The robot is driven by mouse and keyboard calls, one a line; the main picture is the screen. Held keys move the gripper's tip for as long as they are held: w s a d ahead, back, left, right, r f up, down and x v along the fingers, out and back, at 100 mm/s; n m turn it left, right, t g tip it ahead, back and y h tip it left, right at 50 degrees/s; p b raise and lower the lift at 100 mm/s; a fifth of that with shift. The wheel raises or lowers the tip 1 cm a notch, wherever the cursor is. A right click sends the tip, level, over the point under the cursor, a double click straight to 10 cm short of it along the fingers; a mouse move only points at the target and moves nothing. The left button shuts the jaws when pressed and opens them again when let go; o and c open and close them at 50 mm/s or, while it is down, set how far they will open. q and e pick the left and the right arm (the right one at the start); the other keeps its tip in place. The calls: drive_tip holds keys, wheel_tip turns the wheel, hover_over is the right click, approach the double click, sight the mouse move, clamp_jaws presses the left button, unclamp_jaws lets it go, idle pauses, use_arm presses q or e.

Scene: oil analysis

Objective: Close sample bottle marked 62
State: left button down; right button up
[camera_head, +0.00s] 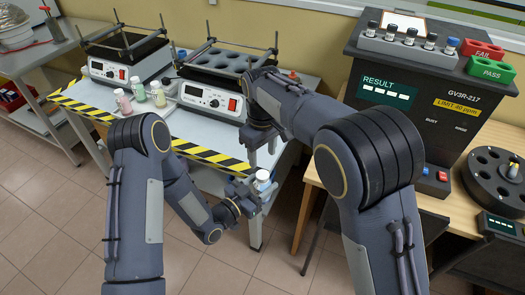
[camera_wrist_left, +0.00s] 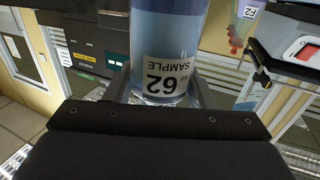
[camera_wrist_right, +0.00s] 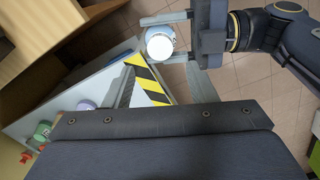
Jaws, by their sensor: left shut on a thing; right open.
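The sample bottle marked 62 (camera_wrist_left: 165,60) has blue contents and a white label that shows upside down in the left wrist view. My left gripper (camera_head: 258,192) is shut on it, with one finger on each side, and holds it off the table near the front right corner. The bottle's round white top shows in the head view (camera_head: 263,175) and the right wrist view (camera_wrist_right: 160,43). I cannot tell whether that top is a seated cap. My right gripper (camera_head: 262,145) is open and empty, just above and behind the bottle; its fingers show apart in the right wrist view (camera_wrist_right: 163,88).
Several small bottles (camera_head: 140,92) stand on the table, left of the middle. A striped yellow-black edge (camera_head: 190,150) runs along the table front. The analyser (camera_head: 425,95) and a round carousel (camera_head: 495,180) are at right.

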sight(263, 174)
wheel_tip(263, 174, down, 8)
drive_tip(key=shift+r, duration=0.15)
idle(0.4)
drive_tip(key=c, duration=0.9)
drive_tip(key=shift+m, duration=1)
drive_tip(key=shift+c, duration=0.4)
drive_tip(key=o, duration=1.2)
drive_tip(key=shift+c, duration=0.2)
wheel_tip(263, 174, up, 12)
